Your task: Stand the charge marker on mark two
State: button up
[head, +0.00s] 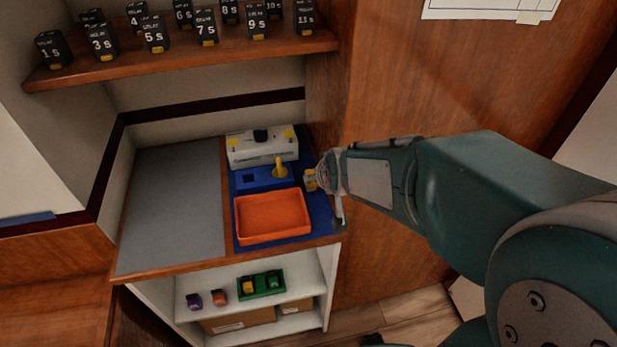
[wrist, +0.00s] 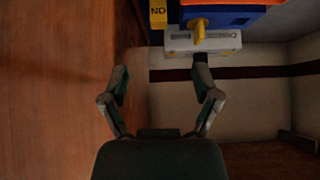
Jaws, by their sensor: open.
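A yellow upright piece (head: 280,170), which looks like the charge marker, stands at the right end of a blue block (head: 252,181) on the counter. The block has a dark spot to its left; no mark numbers are readable. The yellow piece also shows in the wrist view (wrist: 198,30), beyond the fingertips. My gripper (head: 336,185) is at the counter's right edge, right of the block. In the wrist view my gripper (wrist: 162,82) is open, with nothing between its fingers.
A small yellow block (head: 310,180) sits beside my gripper. An orange tray (head: 272,232) lies in front of the blue block, and a white box with a black knob (head: 262,149) stands behind. A wooden wall (head: 390,100) is close on the right. The grey mat (head: 175,205) is clear.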

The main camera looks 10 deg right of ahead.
aim_at(311, 172)
jog(key=shift+t, duration=0.4)
jog(key=x, duration=1.5)
jog(key=shift+w+d+f, duration=0.1)
jog(key=shift+w+f, duration=0.1)
jog(key=shift+w, duration=0.05)
grip_shut()
